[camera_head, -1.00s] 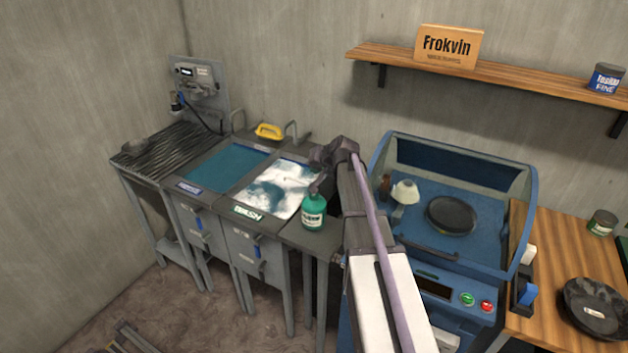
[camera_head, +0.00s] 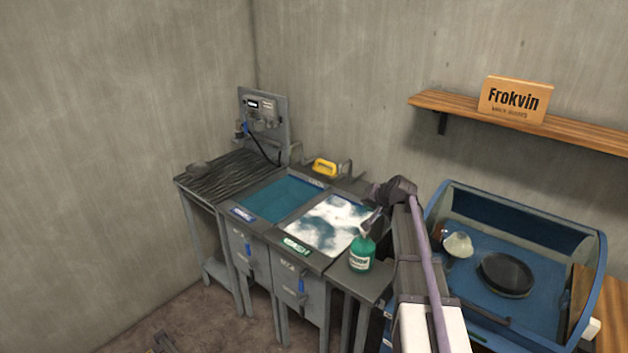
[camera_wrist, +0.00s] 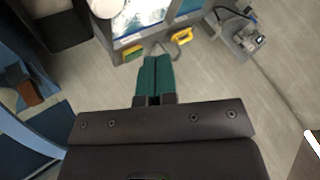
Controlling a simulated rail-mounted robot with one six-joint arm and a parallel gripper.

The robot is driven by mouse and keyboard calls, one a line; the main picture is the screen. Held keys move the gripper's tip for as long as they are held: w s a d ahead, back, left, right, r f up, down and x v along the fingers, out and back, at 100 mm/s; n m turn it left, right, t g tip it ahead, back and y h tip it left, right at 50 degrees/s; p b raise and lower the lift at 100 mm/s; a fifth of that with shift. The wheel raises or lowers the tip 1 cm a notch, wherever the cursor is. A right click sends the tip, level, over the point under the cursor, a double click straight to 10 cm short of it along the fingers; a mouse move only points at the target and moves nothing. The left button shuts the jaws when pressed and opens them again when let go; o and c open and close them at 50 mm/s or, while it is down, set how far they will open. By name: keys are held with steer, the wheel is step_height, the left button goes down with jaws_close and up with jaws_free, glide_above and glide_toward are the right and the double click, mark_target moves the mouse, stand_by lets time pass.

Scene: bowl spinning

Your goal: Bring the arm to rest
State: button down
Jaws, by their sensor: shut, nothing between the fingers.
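My gripper (camera_wrist: 153,65) shows in the wrist view with its two teal fingers shut together and nothing between them. It hangs over open space, with the wall behind its fingertips. In the head view my arm (camera_head: 405,240) reaches up between the basins and the blue machine. The gripper's fingers are not clear to make out there.
A basin with white foam (camera_head: 325,226) and a teal basin (camera_head: 270,200) lie further left. The blue machine (camera_head: 590,285) with a dark round plate (camera_head: 507,272) stands right. A shelf (camera_head: 580,133) hangs above.

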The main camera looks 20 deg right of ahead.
steer(key=s+a+f+n+g, duration=0.2)
steer(key=s+a+g, duration=0.1)
steer(key=s+a, duration=0.4)
steer(key=s+a+f+n+g+h+b, duration=0.1)
steer(key=s+a+f+n+g, duration=0.1)
steer(key=s+a, duration=0.5)
steer(key=s+a+f+n+g+b, duration=0.1)
steer(key=s+a, duration=0.6)
steer(key=s, duration=0.8)
steer(key=shift+s+a+f+n+g+h, duration=0.35)
steer(key=shift+f+n+g, duration=0.45)
steer(key=shift+f+g, duration=0.55)
